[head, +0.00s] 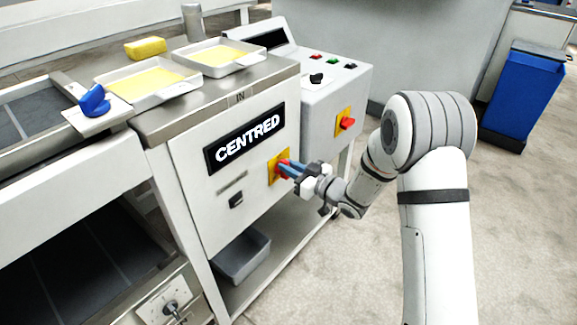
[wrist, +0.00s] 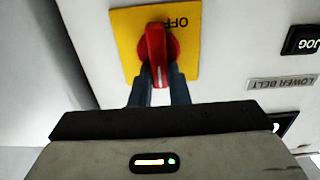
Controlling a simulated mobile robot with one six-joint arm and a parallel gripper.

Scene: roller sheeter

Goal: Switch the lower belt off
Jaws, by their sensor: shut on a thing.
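The lower belt switch is a red rotary handle (wrist: 158,50) on a yellow plate (wrist: 190,60), on the white front panel below the CENTRED display. In the wrist view the handle stands nearly upright in the picture, with upside-down OFF lettering beside its upper end. A LOWER BELT label (wrist: 284,82) lies to its right, also upside down. In the head view the yellow plate (head: 273,176) is partly covered by my fingers. My gripper (wrist: 158,92) is shut on the red handle, one finger on each side; it also shows in the head view (head: 286,167).
A black JOG button (wrist: 303,40) sits near the label. A second red switch (head: 347,123) on yellow is on the control box to the right, with small buttons and a black knob (head: 316,78) above. A grey bin (head: 242,258) sits below.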

